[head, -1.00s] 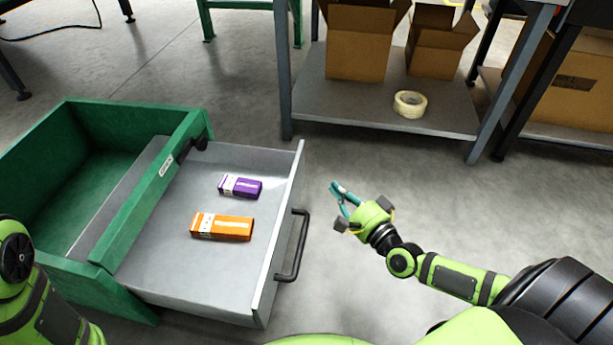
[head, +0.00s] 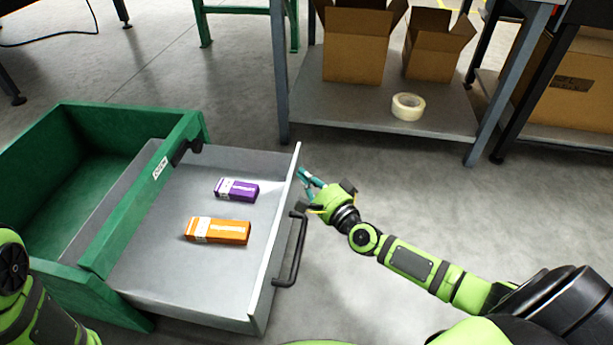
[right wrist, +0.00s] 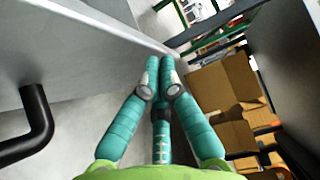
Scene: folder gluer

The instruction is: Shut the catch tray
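The catch tray (head: 208,283) is a grey metal drawer, pulled out to the right from a green housing (head: 145,215). A dark bar handle (head: 292,250) sits on its front panel; the handle also shows at the left of the right wrist view (right wrist: 28,128). An orange box (head: 218,230) and a purple box (head: 237,189) lie inside the tray. My right gripper (head: 305,182) is beside the far end of the front panel, beyond the handle. Its teal fingers (right wrist: 160,65) come together at the tips with nothing held. My left arm shows at the left edge; its gripper is out of view.
A shelf table (head: 440,118) stands behind, with open cardboard boxes (head: 354,50) and a tape roll (head: 408,106) on its lower shelf. Grey floor (head: 400,190) is clear between the tray and the table.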

